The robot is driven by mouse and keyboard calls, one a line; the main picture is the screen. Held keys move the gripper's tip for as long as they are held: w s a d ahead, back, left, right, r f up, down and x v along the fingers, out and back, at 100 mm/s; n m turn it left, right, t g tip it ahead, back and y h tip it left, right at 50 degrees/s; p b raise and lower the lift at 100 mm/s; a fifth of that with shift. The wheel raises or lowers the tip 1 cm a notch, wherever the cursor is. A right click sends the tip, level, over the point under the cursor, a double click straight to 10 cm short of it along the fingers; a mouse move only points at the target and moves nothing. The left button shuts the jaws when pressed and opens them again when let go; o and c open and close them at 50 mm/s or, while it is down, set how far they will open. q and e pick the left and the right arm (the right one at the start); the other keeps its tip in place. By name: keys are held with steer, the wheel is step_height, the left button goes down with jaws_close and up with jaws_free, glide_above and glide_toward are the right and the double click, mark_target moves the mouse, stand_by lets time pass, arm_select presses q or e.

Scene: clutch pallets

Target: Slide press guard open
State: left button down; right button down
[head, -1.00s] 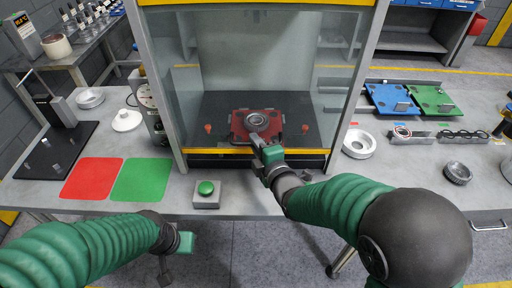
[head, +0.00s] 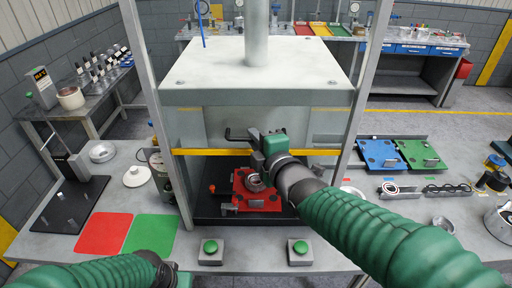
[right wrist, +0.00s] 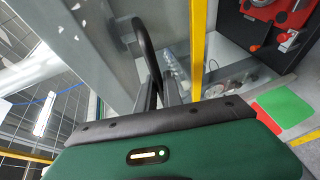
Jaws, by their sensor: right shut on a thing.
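The press guard is a clear panel with a yellow bottom bar (head: 208,152); the bar also shows in the right wrist view (right wrist: 197,45). The guard stands partly raised, its bar well above the press bed (head: 212,207). A black bar handle (head: 238,134) is on its front, and it curves between my fingers in the right wrist view (right wrist: 145,48). My right gripper (head: 256,142) is shut on this handle. A red pallet (head: 262,201) with a metal ring part lies on the bed under the guard. My left gripper (head: 170,272) is low at the bottom edge, its fingers cut off.
Two green push buttons (head: 210,247) (head: 300,247) stand on the table's front. Red (head: 101,232) and green mats (head: 150,235) lie to the left. Blue (head: 378,152) and green pallets (head: 417,153) lie to the right. Grey posts (head: 150,90) flank the press.

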steer(key=shift+r, duration=0.4)
steer(key=c, duration=1.5)
jaws_free()
steer(key=shift+s+a, duration=0.1)
steer(key=shift+a, duration=0.05)
